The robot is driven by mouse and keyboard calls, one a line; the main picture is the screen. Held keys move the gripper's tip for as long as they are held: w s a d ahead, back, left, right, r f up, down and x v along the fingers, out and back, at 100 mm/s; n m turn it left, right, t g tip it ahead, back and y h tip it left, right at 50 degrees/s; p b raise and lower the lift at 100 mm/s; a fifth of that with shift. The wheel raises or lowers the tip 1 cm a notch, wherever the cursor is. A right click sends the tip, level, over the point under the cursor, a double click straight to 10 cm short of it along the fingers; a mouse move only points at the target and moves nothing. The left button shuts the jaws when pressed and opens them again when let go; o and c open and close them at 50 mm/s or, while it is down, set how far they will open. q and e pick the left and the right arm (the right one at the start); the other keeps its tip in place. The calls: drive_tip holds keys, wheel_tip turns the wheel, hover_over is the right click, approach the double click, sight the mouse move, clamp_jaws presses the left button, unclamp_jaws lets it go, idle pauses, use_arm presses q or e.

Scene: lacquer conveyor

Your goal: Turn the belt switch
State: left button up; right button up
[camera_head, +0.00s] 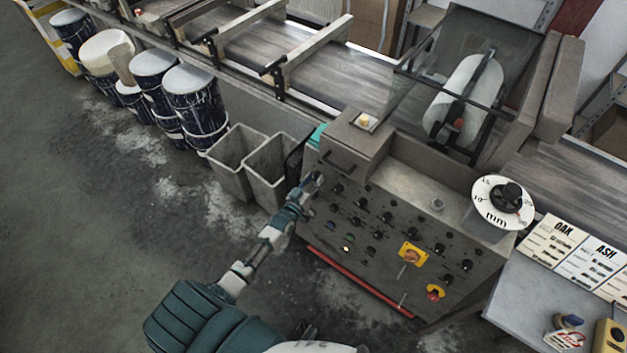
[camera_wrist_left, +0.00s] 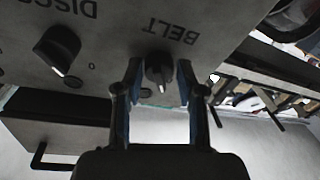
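The belt switch (camera_wrist_left: 158,72) is a small black rotary knob with a white pointer mark, under the printed word BELT, which appears upside down in the left wrist view. My left gripper (camera_wrist_left: 160,88) is open, with one finger on each side of the knob and narrow gaps visible beside it. In the head view my left gripper (camera_head: 314,181) is at the upper left part of the grey control panel (camera_head: 385,285), and it hides the belt switch there. My right gripper does not show.
Another black knob (camera_wrist_left: 57,50) labelled DISC sits beside the switch. The panel carries several knobs and a yellow-backed switch (camera_head: 412,254). Grey bins (camera_head: 236,160) and dark drums (camera_head: 195,100) stand left of the machine.

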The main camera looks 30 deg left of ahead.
use_arm(q)
clamp_jaws()
drive_tip(key=shift+m, duration=0.3)
drive_tip(key=m+h, duration=0.1)
drive_tip(key=m, duration=0.5)
drive_tip(key=shift+a+h, duration=0.1)
drive_tip(key=shift+h, duration=0.3)
drive_tip(key=shift+f+m+h, duration=0.1)
drive_tip(key=shift+m+h, duration=0.4)
drive_tip(key=shift+m, duration=1.45)
drive_tip(key=shift+m+h, duration=0.5)
drive_tip(key=shift+m, duration=1.45)
